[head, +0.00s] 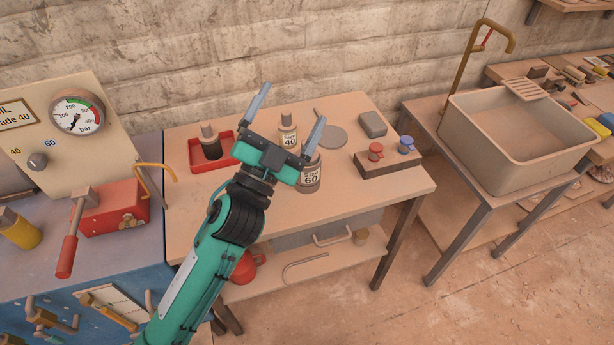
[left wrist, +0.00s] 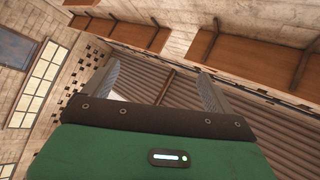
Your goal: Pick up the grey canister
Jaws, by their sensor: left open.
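A grey canister (head: 310,186) with a label reading 60 stands upright on the wooden table in the head view. My gripper's right finger and palm cover part of it. A paler canister (head: 288,129) labelled 40 stands behind it, seen between my fingers. My left gripper (head: 287,117) is open and empty, in front of the canisters in the picture, fingers spread toward the back wall. In the left wrist view its two fingers (left wrist: 155,88) are apart, with only ceiling and wall beyond. I cannot tell its height above the table. My right gripper is not in view.
A red tray (head: 196,167) holds a dark bottle (head: 210,142) at the table's left. A block (head: 390,163) with red and blue knobs, a grey block (head: 372,124) and a round disc (head: 330,136) lie to the right. A red press with a gauge (head: 77,112) stands left; a basin (head: 520,125) stands right.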

